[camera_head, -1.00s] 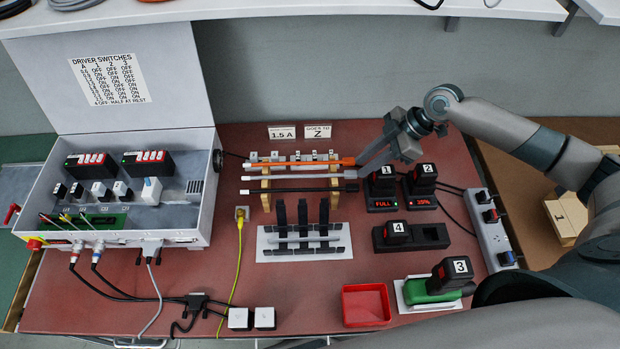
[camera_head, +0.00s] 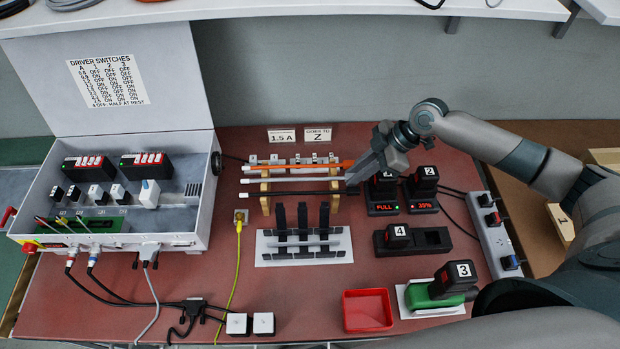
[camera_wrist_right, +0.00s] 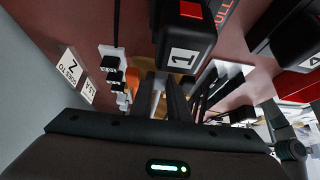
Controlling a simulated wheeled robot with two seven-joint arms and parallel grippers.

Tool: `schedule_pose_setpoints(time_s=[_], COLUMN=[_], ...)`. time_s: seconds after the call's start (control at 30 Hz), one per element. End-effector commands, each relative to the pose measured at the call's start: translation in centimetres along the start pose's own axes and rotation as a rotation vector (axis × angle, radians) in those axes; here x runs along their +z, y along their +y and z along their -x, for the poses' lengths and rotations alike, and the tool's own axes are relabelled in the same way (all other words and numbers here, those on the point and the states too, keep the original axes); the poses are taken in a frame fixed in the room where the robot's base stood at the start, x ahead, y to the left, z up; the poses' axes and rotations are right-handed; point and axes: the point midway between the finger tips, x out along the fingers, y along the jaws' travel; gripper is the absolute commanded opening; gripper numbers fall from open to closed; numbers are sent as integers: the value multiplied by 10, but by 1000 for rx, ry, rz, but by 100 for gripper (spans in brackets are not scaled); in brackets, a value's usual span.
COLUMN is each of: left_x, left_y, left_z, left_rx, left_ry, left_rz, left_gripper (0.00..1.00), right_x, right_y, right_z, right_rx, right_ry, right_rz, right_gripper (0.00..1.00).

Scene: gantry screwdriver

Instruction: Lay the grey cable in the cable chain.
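The grey cable (camera_head: 290,180) lies straight across a wooden rack (camera_head: 266,198), between an orange cable (camera_head: 327,167) and a black cable (camera_head: 300,192). The cable chain, with upright black parts and grey crosspieces (camera_head: 268,242), stands on a white plate in front of the rack. My right gripper (camera_head: 353,179) is at the right end of the grey cable. Whether the cable lies between the fingertips is hard to tell. My left gripper is not in view.
Numbered black blocks and chargers (camera_head: 384,208) stand close to the right gripper. A red tray (camera_head: 367,310) and a green-and-black tool (camera_head: 436,291) are at the front right. An open control box (camera_head: 120,200) is at left. A yellow cable (camera_head: 236,270) runs left of the chain.

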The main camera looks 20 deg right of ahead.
Motion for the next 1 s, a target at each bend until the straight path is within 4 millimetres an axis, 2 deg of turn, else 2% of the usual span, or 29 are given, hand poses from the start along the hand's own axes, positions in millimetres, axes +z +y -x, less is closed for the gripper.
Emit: schedule_pose_setpoints(time_s=[0.27, 1.0], left_x=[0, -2], left_y=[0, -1], left_z=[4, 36], left_rx=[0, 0], left_ry=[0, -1], left_rz=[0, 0], left_gripper=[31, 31], right_x=[-3, -24], right_y=[0, 0], right_z=[4, 35], right_rx=[1, 1], right_ry=[1, 1], right_rz=[0, 0], right_gripper=[0, 0])
